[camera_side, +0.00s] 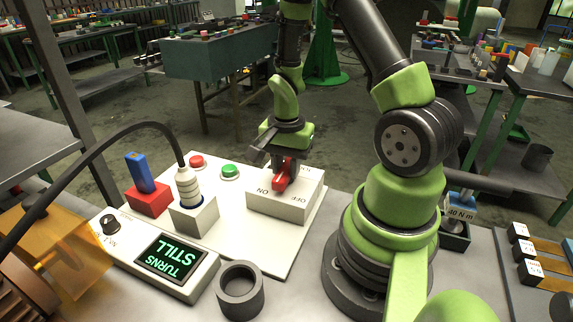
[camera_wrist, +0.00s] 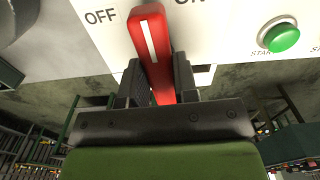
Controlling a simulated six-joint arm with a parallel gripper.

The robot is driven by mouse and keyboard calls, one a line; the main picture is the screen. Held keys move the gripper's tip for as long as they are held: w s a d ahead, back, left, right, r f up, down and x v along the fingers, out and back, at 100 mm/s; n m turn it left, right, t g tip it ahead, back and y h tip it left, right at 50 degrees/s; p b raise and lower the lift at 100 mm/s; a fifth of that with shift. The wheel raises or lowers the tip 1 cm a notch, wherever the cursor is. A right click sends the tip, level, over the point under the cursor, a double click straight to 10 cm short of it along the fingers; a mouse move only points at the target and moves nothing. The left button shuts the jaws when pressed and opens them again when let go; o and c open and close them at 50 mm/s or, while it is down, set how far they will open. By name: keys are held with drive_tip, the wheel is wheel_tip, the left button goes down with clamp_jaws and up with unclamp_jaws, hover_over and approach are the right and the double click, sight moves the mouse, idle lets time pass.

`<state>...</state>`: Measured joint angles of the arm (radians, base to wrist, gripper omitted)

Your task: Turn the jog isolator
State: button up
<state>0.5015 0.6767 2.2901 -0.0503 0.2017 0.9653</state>
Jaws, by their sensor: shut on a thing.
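The jog isolator is a white box (camera_side: 285,203) marked OFF and ON, with a red handle (camera_side: 283,178) on its face. In the wrist view the red handle (camera_wrist: 150,40) bears a white line that points up and slightly left, between the OFF and ON marks. My gripper (camera_side: 288,160) reaches down onto the handle from above in the side view. In the wrist view its dark fingers lie on both sides of the handle, shut on it. Part of the handle is hidden behind the gripper.
On the white panel are a green button (camera_side: 230,171), a red button (camera_side: 197,161), a blue key-like piece in a red block (camera_side: 148,202) and a cabled plug in a grey socket (camera_side: 194,214). A display (camera_side: 171,256) reads TURNS STILL. A dark ring (camera_side: 239,290) stands in front.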

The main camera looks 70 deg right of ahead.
sight(286, 167)
drive_tip(key=shift+m, duration=0.4)
drive_tip(key=o, duration=0.9)
wheel_tip(286, 167, up, 10)
idle(0.3)
